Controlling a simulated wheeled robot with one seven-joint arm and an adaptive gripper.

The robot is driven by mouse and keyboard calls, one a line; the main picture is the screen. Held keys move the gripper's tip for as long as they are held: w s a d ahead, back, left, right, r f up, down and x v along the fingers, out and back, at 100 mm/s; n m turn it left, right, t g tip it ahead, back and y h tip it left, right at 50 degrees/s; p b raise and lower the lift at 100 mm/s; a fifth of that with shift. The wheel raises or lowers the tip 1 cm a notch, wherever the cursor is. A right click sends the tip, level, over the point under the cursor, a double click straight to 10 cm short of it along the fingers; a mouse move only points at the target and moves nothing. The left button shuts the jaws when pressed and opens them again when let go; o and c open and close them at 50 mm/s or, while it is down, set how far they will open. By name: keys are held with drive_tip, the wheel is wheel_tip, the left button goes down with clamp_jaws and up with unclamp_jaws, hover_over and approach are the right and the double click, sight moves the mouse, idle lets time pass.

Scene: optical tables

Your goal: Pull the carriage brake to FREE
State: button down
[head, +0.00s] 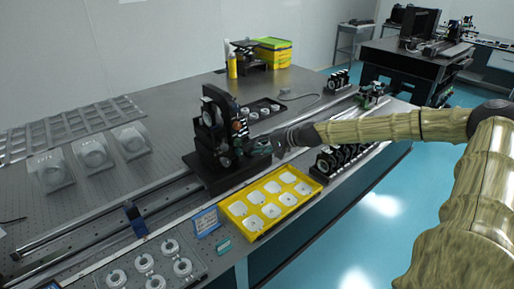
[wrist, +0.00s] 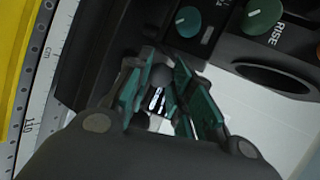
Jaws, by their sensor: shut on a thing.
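The carriage (head: 212,128) is a tall black instrument on a rail along the table, at the centre of the head view. My gripper (head: 267,147) reaches its right side from the right. In the wrist view my gripper (wrist: 168,98) has its green-padded fingers closed around a dark round knob (wrist: 162,75), which I take to be the carriage brake's handle. The fingers partly hide it, and no FREE mark is readable. A teal knob marked RISE (wrist: 262,16) and a smaller teal dial (wrist: 188,21) sit on the black housing above.
A yellow tray (head: 234,210) with several white pieces lies close in front of the carriage. A rail with a scale (wrist: 38,90) runs along the left of the wrist view. Black optic mounts (head: 338,158) stand right of my gripper. The blue floor (head: 375,215) is clear.

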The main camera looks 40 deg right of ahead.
drive_tip(key=shift+f, duration=0.15)
drive_tip(key=c, duration=1.2)
unclamp_jaws()
drive_tip(key=shift+s, duration=0.1)
drive_tip(key=shift+c, duration=0.2)
drive_tip(key=shift+r, duration=0.2)
wheel_tip(320, 180, up, 10)
drive_tip(key=shift+f, duration=0.15)
